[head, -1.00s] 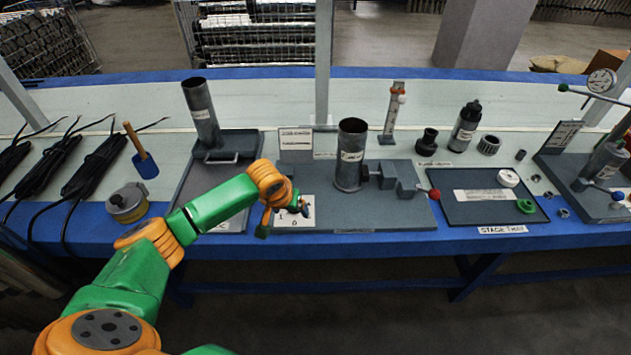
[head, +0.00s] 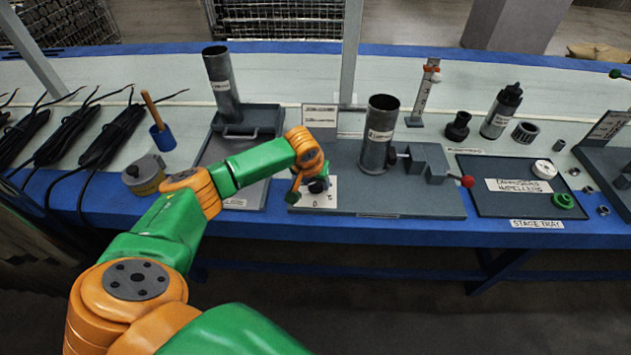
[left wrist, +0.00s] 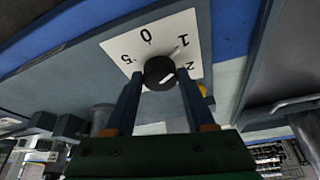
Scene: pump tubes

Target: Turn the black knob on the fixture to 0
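The black knob (left wrist: 158,72) sits on a white dial plate (left wrist: 118,50) marked with numbers including 0, 1, 2 and 5. In the left wrist view the knob's white mark points to the lower right, away from the 0. My left gripper (left wrist: 160,75) is open, with one finger on each side of the knob. Narrow gaps seem to show, so I cannot tell if either finger touches it. In the head view the left gripper (head: 308,190) is over the dial plate (head: 328,200) on the grey fixture (head: 420,205), partly hiding the knob. My right gripper is out of view.
On the fixture, a grey upright tube (head: 379,140) and a clamp with a red-ended handle (head: 467,181) stand right of the dial. A grey tray with a tube (head: 223,85) is to the left. A stage tray (head: 490,207) lies to the right.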

